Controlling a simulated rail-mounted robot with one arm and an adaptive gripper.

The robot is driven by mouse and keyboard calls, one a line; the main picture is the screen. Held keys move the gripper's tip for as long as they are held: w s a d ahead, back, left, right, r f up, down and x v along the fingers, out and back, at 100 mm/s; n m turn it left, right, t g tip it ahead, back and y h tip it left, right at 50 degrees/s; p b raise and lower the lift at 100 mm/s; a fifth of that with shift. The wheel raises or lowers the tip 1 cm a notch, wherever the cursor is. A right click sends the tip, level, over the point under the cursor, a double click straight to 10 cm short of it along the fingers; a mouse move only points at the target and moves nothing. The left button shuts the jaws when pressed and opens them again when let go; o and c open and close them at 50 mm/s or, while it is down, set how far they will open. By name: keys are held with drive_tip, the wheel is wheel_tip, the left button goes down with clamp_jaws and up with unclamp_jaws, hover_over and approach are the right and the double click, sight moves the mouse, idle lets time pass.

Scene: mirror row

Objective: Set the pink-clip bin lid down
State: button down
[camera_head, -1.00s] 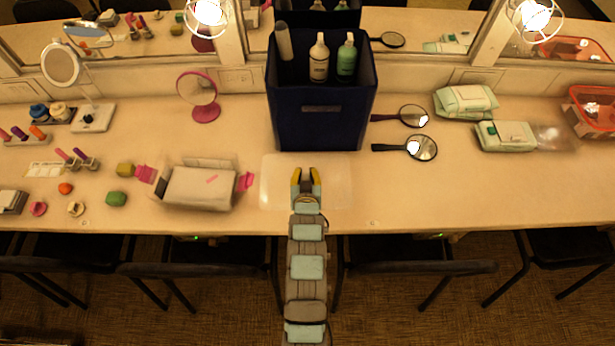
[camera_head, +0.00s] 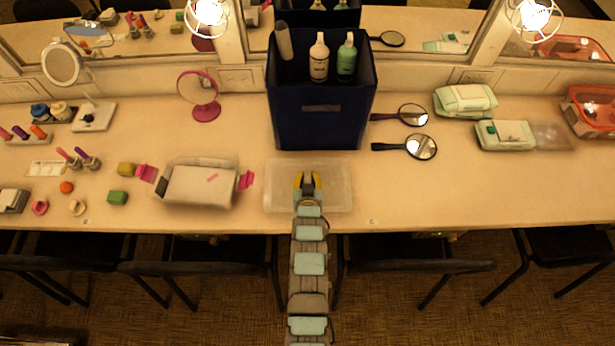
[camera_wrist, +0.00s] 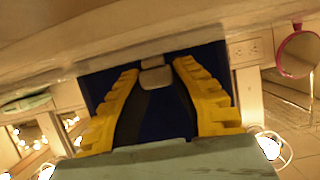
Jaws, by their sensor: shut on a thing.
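The clear rectangular bin lid (camera_head: 338,190) is at the counter's front middle, in front of the navy bin. My gripper (camera_head: 308,180) is over the lid's middle and shut on it; the exact grip point is hard to see. Whether the lid touches the counter I cannot tell. In the wrist view the yellow fingers (camera_wrist: 155,80) stand apart with a small pale piece between their tips. The bin with pink clips (camera_head: 198,187) stands left of the lid, apart from it, a pink clip at each side.
The navy bin (camera_head: 320,120) with bottles stands just behind the lid. Two hand mirrors (camera_head: 421,147) and wipes packs (camera_head: 506,135) lie to the right. A green block (camera_head: 117,198) and other small items lie left. The counter right of the lid is clear.

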drive_tip(key=shift+f+b, duration=0.3)
drive_tip(key=shift+f, duration=0.25)
drive_tip(key=c, duration=1)
unclamp_jaws()
drive_tip(key=shift+r, duration=0.15)
